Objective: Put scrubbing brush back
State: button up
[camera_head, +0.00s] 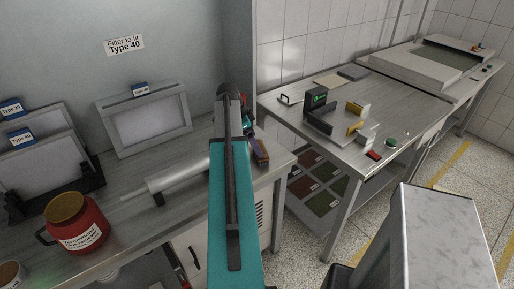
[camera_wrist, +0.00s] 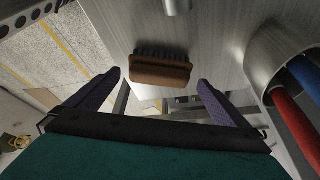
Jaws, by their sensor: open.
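The scrubbing brush, with a brown wooden back and dark bristles, shows in the wrist view (camera_wrist: 160,72). It is at the metal bench surface, and its back faces my gripper. In the head view the brush (camera_head: 263,155) is at the right end of the left bench, partly behind my arm. My gripper (camera_wrist: 159,79) is open, with one purple finger to each side of the brush's line. The brush appears just ahead of the fingertips; contact cannot be told. In the head view my arm hides most of the gripper.
A metal cup (camera_wrist: 270,65) with red and blue handles stands close on the right in the wrist view. On the left bench are a grey roll (camera_head: 178,176), a red jar (camera_head: 76,236) and framed filters (camera_head: 146,120). A second metal table (camera_head: 420,105) stands right, beyond a gap.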

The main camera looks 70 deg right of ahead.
jog(key=b+v, duration=0.1)
jog(key=v, duration=0.5)
jog(key=shift+w+r, duration=0.2)
jog(key=shift+r, duration=0.1)
jog(key=shift+s+a, duration=0.15)
dwell(0.6)
